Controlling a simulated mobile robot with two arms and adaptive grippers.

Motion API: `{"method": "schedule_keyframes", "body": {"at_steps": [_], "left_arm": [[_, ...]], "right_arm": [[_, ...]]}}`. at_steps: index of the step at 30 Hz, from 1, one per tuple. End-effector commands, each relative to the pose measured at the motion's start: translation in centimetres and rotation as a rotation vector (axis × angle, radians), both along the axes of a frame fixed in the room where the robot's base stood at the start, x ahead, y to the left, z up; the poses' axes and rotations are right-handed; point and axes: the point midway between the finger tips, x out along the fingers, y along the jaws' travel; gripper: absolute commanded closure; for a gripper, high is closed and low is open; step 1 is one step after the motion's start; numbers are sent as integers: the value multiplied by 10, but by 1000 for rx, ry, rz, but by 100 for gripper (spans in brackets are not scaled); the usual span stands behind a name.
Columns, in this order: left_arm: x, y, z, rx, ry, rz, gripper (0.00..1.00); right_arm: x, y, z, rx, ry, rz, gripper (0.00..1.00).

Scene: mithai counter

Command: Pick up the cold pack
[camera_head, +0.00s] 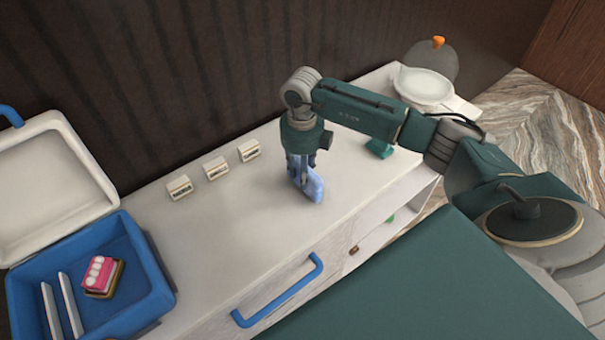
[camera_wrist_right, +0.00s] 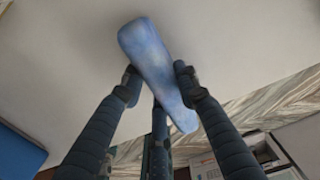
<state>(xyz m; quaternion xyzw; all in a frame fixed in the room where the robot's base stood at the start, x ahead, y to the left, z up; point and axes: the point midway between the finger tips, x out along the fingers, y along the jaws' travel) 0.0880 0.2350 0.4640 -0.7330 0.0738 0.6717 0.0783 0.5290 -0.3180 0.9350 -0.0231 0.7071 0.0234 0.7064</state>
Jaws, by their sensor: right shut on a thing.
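The cold pack (camera_head: 312,187) is a light blue slab under my right gripper (camera_head: 301,178), over the white counter. In the right wrist view the cold pack (camera_wrist_right: 158,68) lies between the fingers of my right gripper (camera_wrist_right: 158,85), which is shut on it. It sits tilted there, with its narrow end towards the lower right. I cannot tell whether its lower edge touches the counter. My left gripper does not show.
An open blue cool box (camera_head: 158,262) with white dividers and a pink-topped stack stands at left. Several small white label blocks (camera_head: 216,168) line the counter's back. A white bowl (camera_head: 424,88) is at the far end. A blue handle (camera_head: 280,296) juts from the front.

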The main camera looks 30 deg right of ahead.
Motion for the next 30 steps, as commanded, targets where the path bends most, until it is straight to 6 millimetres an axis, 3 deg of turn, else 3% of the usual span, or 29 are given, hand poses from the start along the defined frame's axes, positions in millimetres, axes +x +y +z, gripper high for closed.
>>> {"method": "schedule_keyframes", "body": {"at_steps": [8,18,21,24,30], "left_arm": [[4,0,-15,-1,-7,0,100],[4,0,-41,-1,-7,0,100],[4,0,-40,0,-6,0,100],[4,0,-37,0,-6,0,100],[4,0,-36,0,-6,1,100]], "right_arm": [[3,0,41,1,-10,0,100],[2,0,141,1,-10,1,100],[2,0,166,0,-8,-1,100],[1,-1,182,-2,-5,0,100],[0,0,195,0,-2,-1,100]]}}
